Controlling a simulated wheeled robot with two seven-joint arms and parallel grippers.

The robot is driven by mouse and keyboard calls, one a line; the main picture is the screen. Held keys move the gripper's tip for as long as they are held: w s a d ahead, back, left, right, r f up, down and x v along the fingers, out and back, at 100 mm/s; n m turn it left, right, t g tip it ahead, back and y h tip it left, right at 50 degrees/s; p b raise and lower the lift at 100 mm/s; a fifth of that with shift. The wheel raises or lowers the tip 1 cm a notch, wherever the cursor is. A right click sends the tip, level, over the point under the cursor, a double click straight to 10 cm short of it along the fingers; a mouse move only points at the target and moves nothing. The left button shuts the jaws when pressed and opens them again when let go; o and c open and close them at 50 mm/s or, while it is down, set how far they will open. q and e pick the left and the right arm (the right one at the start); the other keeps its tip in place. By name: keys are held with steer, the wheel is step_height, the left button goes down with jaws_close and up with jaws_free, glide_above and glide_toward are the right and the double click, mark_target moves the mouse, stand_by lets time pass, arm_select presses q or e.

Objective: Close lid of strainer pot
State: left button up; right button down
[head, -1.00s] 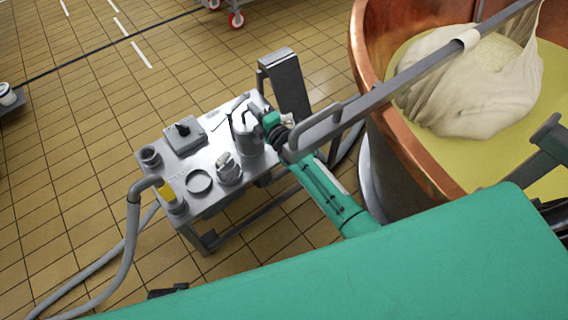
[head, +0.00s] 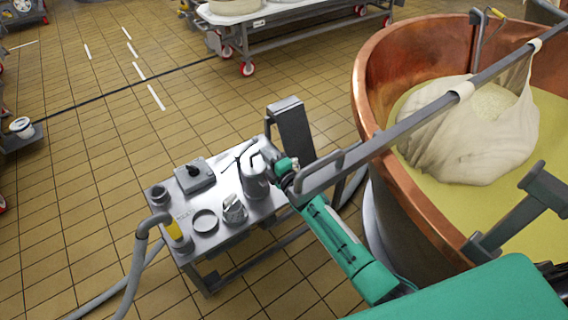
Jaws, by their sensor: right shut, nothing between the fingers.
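The strainer pot appears to be the tall grey metal pot (head: 254,182) at the right end of a small steel table (head: 238,236). Its top is partly hidden by my right gripper, and I cannot tell how its lid stands. My right gripper (head: 270,155) is shut and empty at the pot's upper right side. I cannot tell whether it touches the pot. My teal right arm reaches it from the lower right. My left gripper is not in view.
The table also bears a grey box with a black knob (head: 194,175), a round ring-like dish (head: 205,221), a small metal vessel (head: 234,209) and a hose with a yellow band (head: 173,229). A dark upright panel (head: 291,130) stands behind. A large copper vat (head: 372,75) fills the right.

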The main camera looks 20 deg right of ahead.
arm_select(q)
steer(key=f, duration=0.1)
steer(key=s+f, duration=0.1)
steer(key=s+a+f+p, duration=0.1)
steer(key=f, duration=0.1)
arm_select(e)
steer(key=s+d+r, duration=0.3)
steer(key=s+r, duration=0.2)
steer(key=s, duration=0.3)
steer(key=shift+r, duration=0.35)
